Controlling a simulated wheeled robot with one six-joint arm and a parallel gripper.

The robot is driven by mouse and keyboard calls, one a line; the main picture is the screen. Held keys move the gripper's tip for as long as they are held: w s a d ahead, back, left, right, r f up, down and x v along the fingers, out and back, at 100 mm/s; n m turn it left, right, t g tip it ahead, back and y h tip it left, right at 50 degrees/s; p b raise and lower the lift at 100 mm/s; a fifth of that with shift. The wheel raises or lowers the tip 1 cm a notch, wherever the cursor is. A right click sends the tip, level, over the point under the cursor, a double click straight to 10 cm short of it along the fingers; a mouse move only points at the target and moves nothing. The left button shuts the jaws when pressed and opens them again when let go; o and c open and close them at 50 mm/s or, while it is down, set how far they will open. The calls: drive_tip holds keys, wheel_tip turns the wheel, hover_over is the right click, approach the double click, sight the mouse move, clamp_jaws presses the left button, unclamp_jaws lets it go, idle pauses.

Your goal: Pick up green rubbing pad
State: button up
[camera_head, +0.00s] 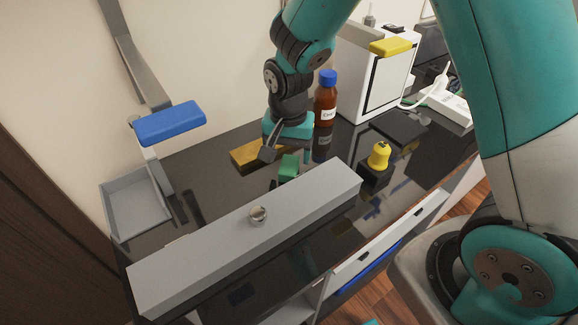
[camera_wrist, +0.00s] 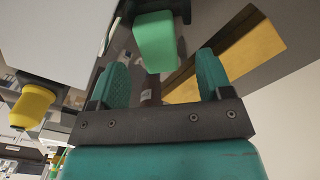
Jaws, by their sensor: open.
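The green rubbing pad (camera_head: 288,166) is a small green block on the dark tabletop, just behind the long grey box. In the wrist view the pad (camera_wrist: 154,42) appears ahead of my gripper, between the lines of the two fingers. My gripper (camera_head: 285,152) points down over the table close to the pad. Its two fingers (camera_wrist: 162,76) are spread apart, with nothing held between them. The pad's lower part is partly hidden in the head view, and I cannot tell the exact gap to the fingertips.
The long grey box (camera_head: 230,246) carries a small metal cup (camera_head: 258,215). A yellow block (camera_head: 244,154) lies left of my gripper. A brown bottle (camera_head: 325,104) with a blue cap stands behind right. A yellow-topped piece (camera_head: 380,155) sits right. A grey tray (camera_head: 137,207) is far left.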

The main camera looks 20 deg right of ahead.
sight(289, 164)
wheel_tip(289, 164, down, 4)
drive_tip(key=shift+f+p, duration=0.1)
drive_tip(key=shift+p, duration=0.25)
drive_tip(key=c, duration=1.1)
wheel_tip(289, 164, up, 20)
drive_tip(key=shift+r+b, duration=0.1)
drive_tip(key=shift+b, duration=0.55)
drive_tip(key=shift+o, duration=0.9)
